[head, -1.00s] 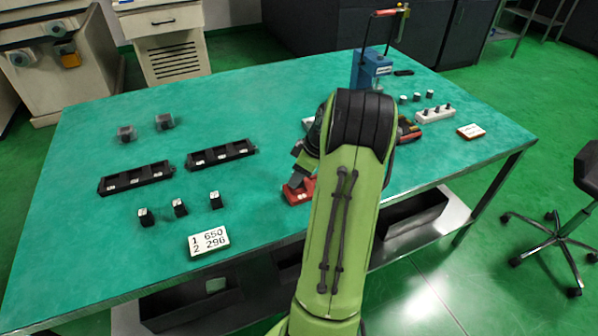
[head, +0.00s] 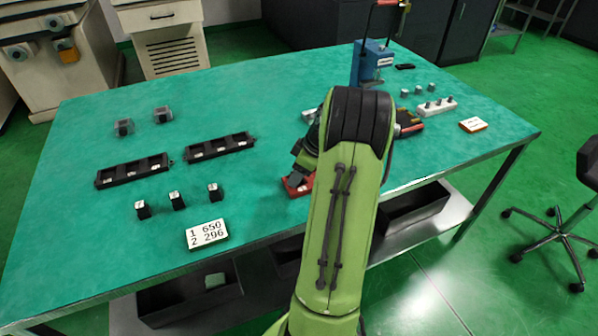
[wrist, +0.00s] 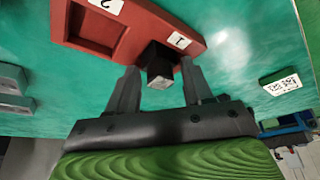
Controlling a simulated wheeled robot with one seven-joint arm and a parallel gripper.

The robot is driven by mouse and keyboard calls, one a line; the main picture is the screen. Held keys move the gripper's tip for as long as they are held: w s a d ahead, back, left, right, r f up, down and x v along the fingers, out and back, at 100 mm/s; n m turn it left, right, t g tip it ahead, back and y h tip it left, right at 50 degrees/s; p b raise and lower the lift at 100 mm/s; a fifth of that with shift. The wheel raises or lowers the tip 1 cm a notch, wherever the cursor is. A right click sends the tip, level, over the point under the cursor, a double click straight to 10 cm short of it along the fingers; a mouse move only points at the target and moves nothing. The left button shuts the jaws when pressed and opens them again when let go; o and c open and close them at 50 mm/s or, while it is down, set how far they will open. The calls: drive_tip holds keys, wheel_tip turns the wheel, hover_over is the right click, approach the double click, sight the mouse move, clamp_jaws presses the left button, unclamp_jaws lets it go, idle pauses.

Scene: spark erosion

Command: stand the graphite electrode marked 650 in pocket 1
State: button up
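The red two-pocket holder (head: 297,188) lies near the table's front edge, partly hidden by my arm in the head view. In the wrist view the holder (wrist: 190,22) shows plates 1 and 2. A dark block-shaped electrode (wrist: 161,58) stands at the pocket by plate 1; the mark on its pale end is unreadable. The pocket by plate 2 looks empty. My gripper (wrist: 160,72) has one finger either side of the electrode, with narrow gaps showing, so it looks open around it. The card (head: 207,234) reads 1 650, 2 296.
Three dark electrodes (head: 177,201) stand in a row left of the holder. Two black trays (head: 132,174) lie behind them. A blue press (head: 372,62), a white block with pegs (head: 432,106) and a small card (head: 473,125) stand to the right. The left front table is clear.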

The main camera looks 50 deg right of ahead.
drive_tip(key=o, duration=0.4)
drive_tip(key=shift+c, duration=0.2)
drive_tip(key=p+v, duration=0.6)
drive_tip(key=v, duration=0.9)
drive_tip(key=shift+r, duration=0.4)
drive_tip(key=shift+s, duration=0.1)
